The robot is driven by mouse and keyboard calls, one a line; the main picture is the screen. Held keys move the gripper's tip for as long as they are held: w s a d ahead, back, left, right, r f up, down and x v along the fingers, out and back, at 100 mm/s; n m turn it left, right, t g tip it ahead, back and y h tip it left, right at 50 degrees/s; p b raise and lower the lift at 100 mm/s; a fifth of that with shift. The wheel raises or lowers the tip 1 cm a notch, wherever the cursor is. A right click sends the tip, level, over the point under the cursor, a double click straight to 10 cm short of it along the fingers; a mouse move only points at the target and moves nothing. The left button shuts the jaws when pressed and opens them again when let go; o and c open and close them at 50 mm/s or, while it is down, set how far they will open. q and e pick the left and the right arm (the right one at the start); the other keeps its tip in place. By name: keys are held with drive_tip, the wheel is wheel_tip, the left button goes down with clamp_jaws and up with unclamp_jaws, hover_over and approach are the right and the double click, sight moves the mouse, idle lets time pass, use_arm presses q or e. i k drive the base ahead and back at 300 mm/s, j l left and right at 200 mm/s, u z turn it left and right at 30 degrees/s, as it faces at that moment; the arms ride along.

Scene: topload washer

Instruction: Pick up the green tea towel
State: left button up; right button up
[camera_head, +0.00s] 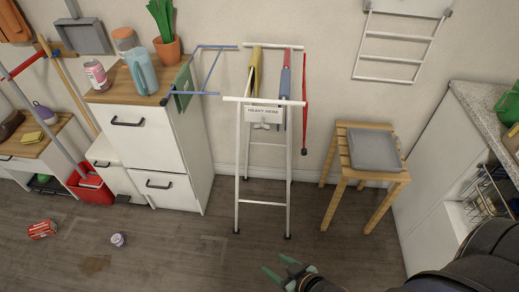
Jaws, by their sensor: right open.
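A dark green cloth (183,89), which looks like the tea towel, hangs at a blue rail rack (208,93) on the right side of the white drawer cabinet. It is partly crossed by the rack's bars, and how it is held there is too small to tell. My right gripper (277,271), with greenish fingers, is low at the bottom centre over the floor. It is open and empty, well below and to the right of the cloth. My left gripper is not in view.
A white folding rack (239,160) stands in the middle with yellow, grey-blue and red items hanging on it.

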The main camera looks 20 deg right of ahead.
sight(183, 82)
drive_tip(key=i+j+z, duration=0.15)
drive_tip(key=i+j, duration=0.15)
drive_tip(key=j, duration=0.15)
drive_tip(key=i+j+z, duration=0.1)
drive_tip(key=i+j, duration=0.2)
drive_tip(key=j, duration=0.15)
